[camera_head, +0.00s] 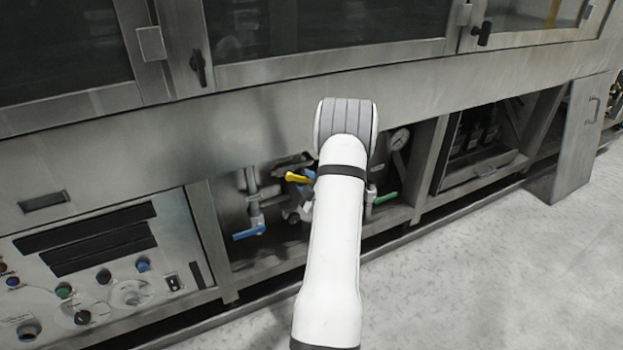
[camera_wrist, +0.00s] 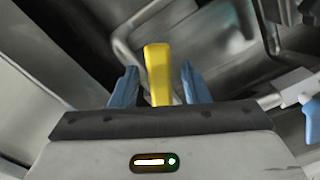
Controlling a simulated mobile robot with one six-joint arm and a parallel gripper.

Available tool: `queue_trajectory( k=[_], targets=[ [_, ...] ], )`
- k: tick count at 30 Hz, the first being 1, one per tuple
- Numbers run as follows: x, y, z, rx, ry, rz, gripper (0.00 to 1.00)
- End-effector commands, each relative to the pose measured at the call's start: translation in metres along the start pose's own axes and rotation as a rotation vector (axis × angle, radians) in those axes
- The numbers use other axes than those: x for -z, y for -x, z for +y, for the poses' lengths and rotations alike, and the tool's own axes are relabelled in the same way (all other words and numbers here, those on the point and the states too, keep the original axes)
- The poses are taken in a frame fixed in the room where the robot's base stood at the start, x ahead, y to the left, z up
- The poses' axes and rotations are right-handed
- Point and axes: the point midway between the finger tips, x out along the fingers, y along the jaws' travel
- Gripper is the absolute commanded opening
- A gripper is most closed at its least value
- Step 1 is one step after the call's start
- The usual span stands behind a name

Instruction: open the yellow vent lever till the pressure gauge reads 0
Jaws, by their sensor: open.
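The yellow vent lever (camera_head: 297,177) shows in the head view just left of my white arm, inside the open bay under the machine. In the wrist view the yellow lever (camera_wrist: 158,72) stands between the two blue fingers of my gripper (camera_wrist: 158,82). The fingers are apart, with a gap on each side of the lever. In the head view my arm hides most of the gripper. The round pressure gauge (camera_head: 399,139) is right of my arm; its reading is too small to tell.
A blue-handled valve (camera_head: 249,232) sits lower left of the lever, and a green handle (camera_head: 385,198) is right of my arm. A control panel (camera_head: 100,265) is at the left. An open metal door (camera_head: 577,140) stands at the right. The floor in front is clear.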

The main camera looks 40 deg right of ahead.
Motion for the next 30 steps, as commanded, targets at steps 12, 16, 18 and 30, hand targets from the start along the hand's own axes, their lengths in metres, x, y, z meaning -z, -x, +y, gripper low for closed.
queue_trajectory(
  k=[12, 16, 18, 30],
  targets=[
    [-0.002, 0.050, 0.002, 0.000, -0.002, -0.005, 0.42],
    [-0.002, 0.069, 0.001, 0.000, -0.002, -0.004, 0.42],
    [-0.002, 0.076, 0.002, 0.000, -0.001, -0.003, 0.42],
    [-0.001, 0.082, 0.001, 0.000, 0.000, -0.001, 0.39]
  ],
)
